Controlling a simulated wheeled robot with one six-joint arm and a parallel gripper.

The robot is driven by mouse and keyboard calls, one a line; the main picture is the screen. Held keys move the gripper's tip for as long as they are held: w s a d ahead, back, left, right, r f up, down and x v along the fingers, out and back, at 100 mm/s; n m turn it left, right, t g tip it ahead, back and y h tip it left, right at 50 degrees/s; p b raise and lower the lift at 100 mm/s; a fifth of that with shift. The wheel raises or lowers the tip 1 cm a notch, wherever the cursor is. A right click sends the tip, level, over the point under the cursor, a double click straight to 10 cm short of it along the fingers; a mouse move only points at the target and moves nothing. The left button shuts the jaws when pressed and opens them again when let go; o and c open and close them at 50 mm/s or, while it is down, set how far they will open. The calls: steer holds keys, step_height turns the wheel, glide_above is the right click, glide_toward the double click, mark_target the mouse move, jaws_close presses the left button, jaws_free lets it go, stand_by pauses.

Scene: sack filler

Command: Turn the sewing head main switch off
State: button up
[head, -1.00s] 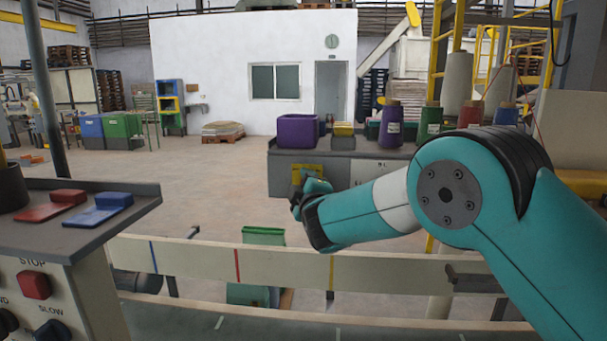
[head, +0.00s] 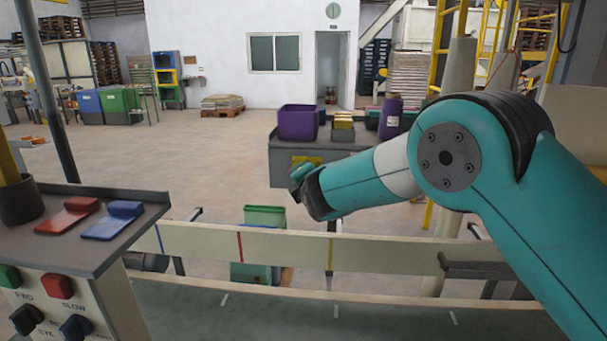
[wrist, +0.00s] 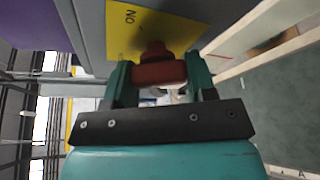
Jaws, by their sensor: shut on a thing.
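The main switch is a dark red knob (wrist: 154,49) on a yellow plate (wrist: 182,27) in the wrist view. The letters of ON show inverted at the plate's upper left; any other marking is hidden. My gripper (wrist: 160,73) is shut on the knob, with a teal finger at each end of its bar. The bar lies across the wrist picture. In the head view my gripper (head: 300,176) is at the front of a grey cabinet (head: 287,166), just below the yellow plate (head: 310,159); the knob is hidden there.
A purple bin (head: 298,123) and yellow blocks (head: 343,120) stand on the cabinet. A pale rail (head: 285,244) with coloured stripes runs across in front, with a green bin (head: 264,216) behind it. A control console (head: 80,260) stands at the left. Open floor lies beyond.

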steer(key=shift+n+g+h+p, duration=0.3)
steer(key=shift+n+h+p, duration=0.25)
steer(key=shift+n, duration=0.45)
steer(key=shift+f, duration=0.1)
steer(key=o, duration=0.9)
steer(key=shift+o, duration=0.2)
steer(key=b+v, duration=0.4)
steer(key=v, duration=1.3)
steer(key=shift+s+b, duration=0.2)
steer(key=shift+b, duration=0.15)
